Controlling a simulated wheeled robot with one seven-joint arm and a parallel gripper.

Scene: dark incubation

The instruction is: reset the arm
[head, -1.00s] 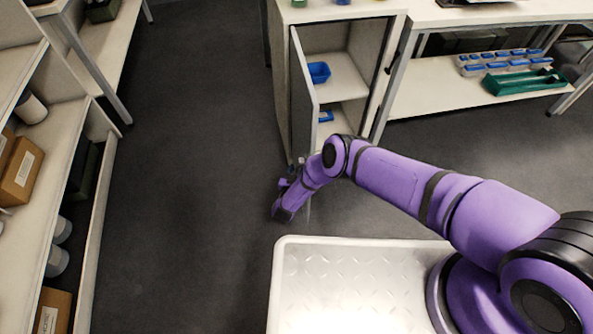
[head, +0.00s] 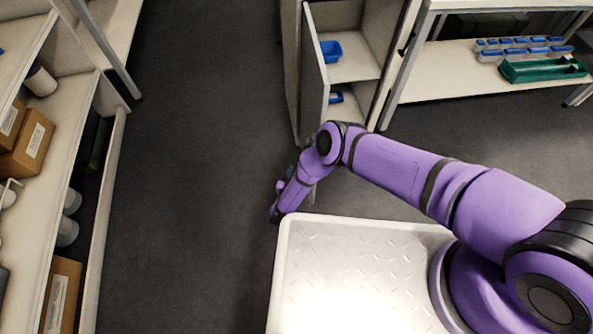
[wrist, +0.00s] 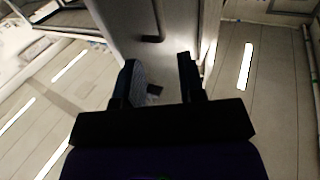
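My purple arm reaches left over the white treaded deck in the head view, and its end hangs beyond the deck's left corner. My gripper (wrist: 160,82) shows in the wrist view with two dark fingers apart. It is open, with nothing clearly held between them. In the head view the fingers are too small and hidden to make out. The open cabinet door (head: 314,75) stands close behind the arm's elbow and wrist; whether they touch cannot be told. A pale panel with a dark handle (wrist: 152,38) lies beyond the fingers in the wrist view.
The cabinet holds a blue bin (head: 331,51) on its shelf. A bench at the right carries blue-lidded boxes (head: 522,48) and a green tray (head: 543,69). A shelf unit with cardboard boxes (head: 33,141) stands at the left. Dark floor (head: 190,150) is clear between.

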